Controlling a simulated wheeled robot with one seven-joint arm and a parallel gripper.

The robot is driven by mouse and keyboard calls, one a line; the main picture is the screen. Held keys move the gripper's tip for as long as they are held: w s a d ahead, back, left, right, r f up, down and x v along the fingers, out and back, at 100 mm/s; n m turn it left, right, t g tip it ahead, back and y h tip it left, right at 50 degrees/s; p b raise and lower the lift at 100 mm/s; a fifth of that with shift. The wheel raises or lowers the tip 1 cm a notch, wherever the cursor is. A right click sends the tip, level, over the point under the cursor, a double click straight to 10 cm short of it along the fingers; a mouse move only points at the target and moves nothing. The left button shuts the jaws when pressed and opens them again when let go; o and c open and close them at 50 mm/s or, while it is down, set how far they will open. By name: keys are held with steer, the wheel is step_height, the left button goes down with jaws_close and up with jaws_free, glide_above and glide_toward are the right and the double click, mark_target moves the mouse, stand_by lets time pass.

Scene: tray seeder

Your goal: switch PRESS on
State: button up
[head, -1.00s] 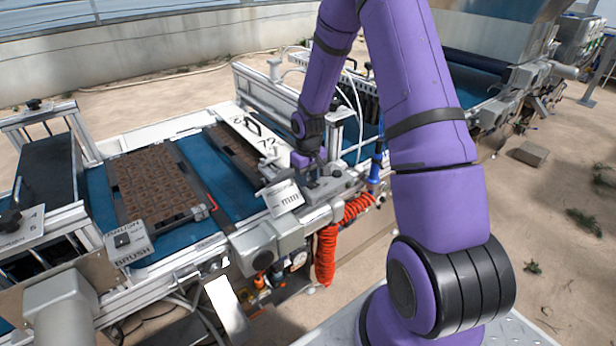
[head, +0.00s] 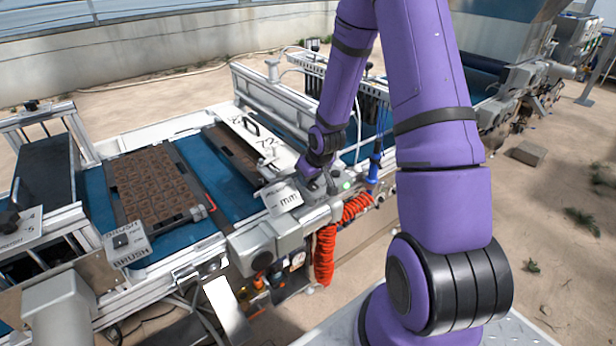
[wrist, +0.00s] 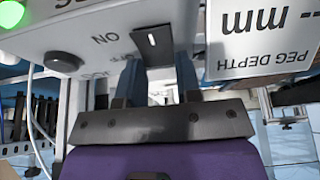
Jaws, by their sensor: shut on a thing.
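The PRESS switch is a black rotary knob (wrist: 152,46) with a short white mark, on a grey box (wrist: 90,30) in the wrist view. Upside-down ON lettering and a partly hidden second word stand beside it. The box's name at the top edge is cut off. My gripper (wrist: 158,72) is shut on the knob, one finger on each side. A green lamp (wrist: 10,14) on the box is lit; it also shows in the head view (head: 346,185). In the head view my gripper (head: 313,183) is at the box, its fingertips and the knob hard to make out.
A black round button (wrist: 62,62) is on the box near the knob. A white PEG DEPTH mm plate (wrist: 262,38) is close on the right. A BRUSH box (head: 127,243), a brown tray (head: 155,185) and a coiled red hose (head: 326,255) are to the left and below.

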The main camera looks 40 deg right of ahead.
mark_target(319, 193)
stand_by(0.4)
steer(key=o, duration=0.9)
steer(key=shift+r, duration=0.1)
steer(key=v, duration=1)
steer(key=shift+s+r, duration=0.2)
steer(key=shift+s, duration=0.15)
